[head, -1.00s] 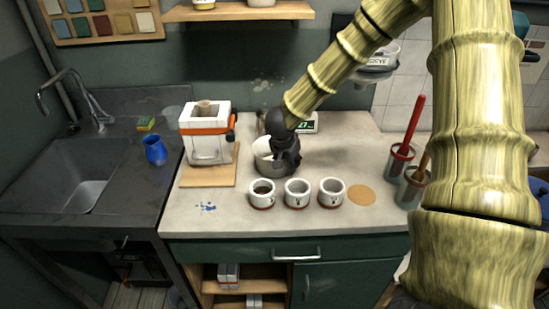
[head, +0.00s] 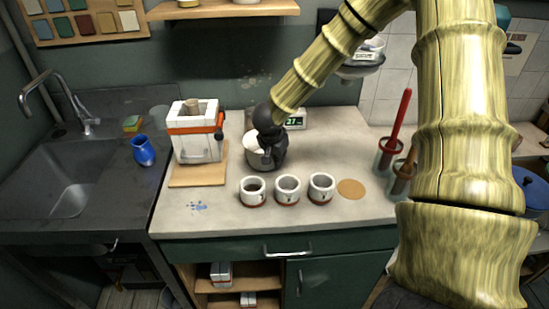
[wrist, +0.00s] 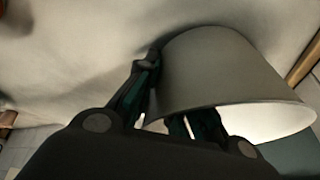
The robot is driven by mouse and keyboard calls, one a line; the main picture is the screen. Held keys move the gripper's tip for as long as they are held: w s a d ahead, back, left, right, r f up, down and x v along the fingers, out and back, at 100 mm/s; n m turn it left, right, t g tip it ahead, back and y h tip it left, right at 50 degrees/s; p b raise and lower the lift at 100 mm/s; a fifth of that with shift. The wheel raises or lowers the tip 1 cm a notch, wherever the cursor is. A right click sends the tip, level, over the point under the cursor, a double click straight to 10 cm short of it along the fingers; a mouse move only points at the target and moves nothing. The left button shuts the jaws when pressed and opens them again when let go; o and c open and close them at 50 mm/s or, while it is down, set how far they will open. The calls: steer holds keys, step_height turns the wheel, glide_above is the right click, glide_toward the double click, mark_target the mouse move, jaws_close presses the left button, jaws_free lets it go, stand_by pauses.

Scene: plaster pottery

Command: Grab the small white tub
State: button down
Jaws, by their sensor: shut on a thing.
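The small white tub (head: 255,144) is on the worktop behind the row of white cups, partly hidden by my gripper (head: 270,150). In the wrist view the tub (wrist: 230,75) appears large and tilted, its pale mouth facing the lower right. My gripper (wrist: 165,105) is shut on the tub's wall. One dark finger lies along the outside at the left, and the other shows at the mouth. Whether the tub still touches the worktop is hard to tell.
Several white cups (head: 287,189) stand in front, beside a round tan disc (head: 351,189). A white block mould (head: 195,145) is left on a board (head: 200,176). A digital display (head: 293,120) sits behind. Tool pots (head: 389,155) stand right, a blue jug (head: 143,151) left.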

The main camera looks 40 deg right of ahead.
step_height(320, 180, up, 10)
steer(key=shift+f, duration=0.25)
stand_by(0.7)
steer(key=shift+r, duration=0.1)
stand_by(0.3)
steer(key=shift+r, duration=0.1)
stand_by(2.5)
